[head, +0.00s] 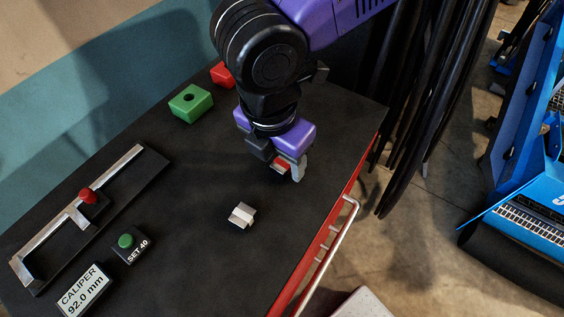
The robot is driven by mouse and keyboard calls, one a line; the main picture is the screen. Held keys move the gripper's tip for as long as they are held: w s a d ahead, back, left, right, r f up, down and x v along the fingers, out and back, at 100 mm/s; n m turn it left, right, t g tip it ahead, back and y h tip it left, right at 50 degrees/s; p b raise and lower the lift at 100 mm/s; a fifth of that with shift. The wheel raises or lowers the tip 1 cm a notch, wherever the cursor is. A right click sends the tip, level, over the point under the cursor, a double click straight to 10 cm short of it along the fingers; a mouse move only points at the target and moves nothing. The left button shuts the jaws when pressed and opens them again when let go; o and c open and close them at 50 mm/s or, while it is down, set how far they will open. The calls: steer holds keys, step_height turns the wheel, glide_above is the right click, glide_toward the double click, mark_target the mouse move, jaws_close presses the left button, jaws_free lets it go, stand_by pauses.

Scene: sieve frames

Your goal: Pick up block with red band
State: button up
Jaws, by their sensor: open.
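A small block with a red band (283,165) shows at the right of the table, partly hidden by my gripper. My gripper (279,170) points down over it, with a dark finger on its left and a pale grey finger on its right. The jaws are open, and the block appears to be between the fingers. I cannot tell whether the fingers touch it.
A silver block (241,215) lies in front of my gripper. A green block with a hole (190,103) and a red block (222,74) are behind. A caliper (82,215), green button (126,241) and caliper sign (84,290) are left. The table's red edge (330,230) is close on the right.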

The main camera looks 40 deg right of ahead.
mark_target(282, 164)
jaws_close()
steer(key=shift+r, duration=0.1)
stand_by(0.4)
step_height(282, 164, up, 20)
steer(key=shift+b, duration=0.3)
